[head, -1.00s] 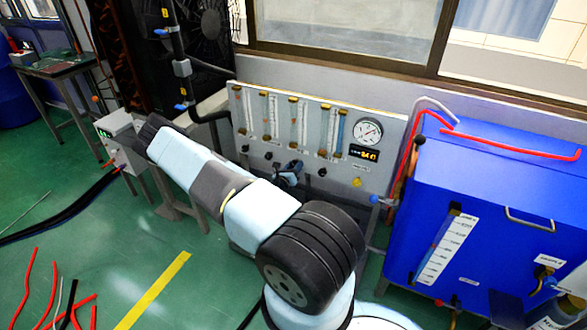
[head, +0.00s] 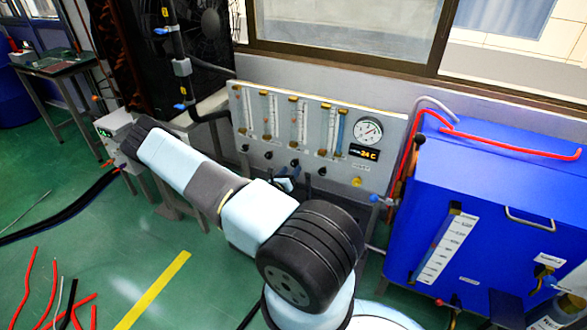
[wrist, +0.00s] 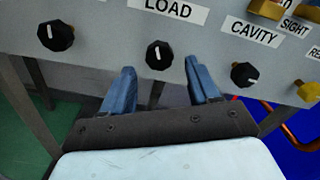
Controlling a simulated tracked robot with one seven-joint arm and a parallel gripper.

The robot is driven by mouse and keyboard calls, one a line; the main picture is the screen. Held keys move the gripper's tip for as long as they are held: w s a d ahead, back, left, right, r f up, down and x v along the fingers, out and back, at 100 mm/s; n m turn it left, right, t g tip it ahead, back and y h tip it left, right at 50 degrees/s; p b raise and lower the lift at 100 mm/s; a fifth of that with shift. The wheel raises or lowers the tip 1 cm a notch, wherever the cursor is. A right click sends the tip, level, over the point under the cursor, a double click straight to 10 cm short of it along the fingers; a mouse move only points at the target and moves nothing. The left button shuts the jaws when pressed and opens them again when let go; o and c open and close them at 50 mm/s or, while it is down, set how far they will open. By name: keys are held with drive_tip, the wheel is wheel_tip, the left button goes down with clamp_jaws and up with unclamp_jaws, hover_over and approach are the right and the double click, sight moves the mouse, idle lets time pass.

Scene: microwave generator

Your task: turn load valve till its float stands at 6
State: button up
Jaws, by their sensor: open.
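The load valve (wrist: 160,55) is a black faceted knob with a white pointer line, under the LOAD label (wrist: 168,9) in the wrist view. Its pointer stands roughly upright. My gripper (wrist: 162,84) is open, its two blue fingers apart, one to the left of and below the knob, the other to the right. Nothing is between the fingers, and they do not appear to touch the knob. In the head view my gripper (head: 286,184) is mostly hidden behind my arm, low at the panel (head: 385,130). The flow tubes (head: 297,122) show there, but their floats and scales are too small to read.
Similar black knobs flank the load valve: one left (wrist: 56,36), the cavity valve (wrist: 245,75) right. Brass fittings (wrist: 268,9) sit at upper right. A gauge (head: 368,131) and an orange display (head: 363,152) are on the panel. A blue tank (head: 480,200) stands to the right.

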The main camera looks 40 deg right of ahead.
drive_tip(key=v, duration=1)
drive_tip(key=shift+d+f, duration=0.1)
drive_tip(key=s+a+r+m+g+y, duration=0.2)
drive_tip(key=a+r+m+g, duration=0.15)
drive_tip(key=r+m, duration=0.4)
drive_tip(key=s+a+r+m+g+y, duration=0.15)
drive_tip(key=r+m+g, duration=0.3)
drive_tip(key=r, duration=0.65)
drive_tip(key=s+a+r+m+g+y, duration=0.1)
drive_tip(key=a+r+m+g+y, duration=0.2)
drive_tip(key=r+m, duration=0.5)
drive_tip(key=s+a+r+m+t+y, duration=0.2)
drive_tip(key=s+a+r, duration=0.3)
drive_tip(key=r, duration=0.3)
drive_tip(key=s+a+r+m+t+y, duration=0.2)
drive_tip(key=s+a+r+t+y, duration=0.2)
drive_tip(key=a+r, duration=0.4)
drive_tip(key=s+a+r+m+t+y, duration=0.3)
drive_tip(key=s+a+r, duration=0.3)
drive_tip(key=r, duration=0.3)
drive_tip(key=shift+s+a+r+t+y, duration=0.35)
drive_tip(key=shift+s+t+y, duration=0.1)
drive_tip(key=shift+y, duration=0.1)
idle(1.2)
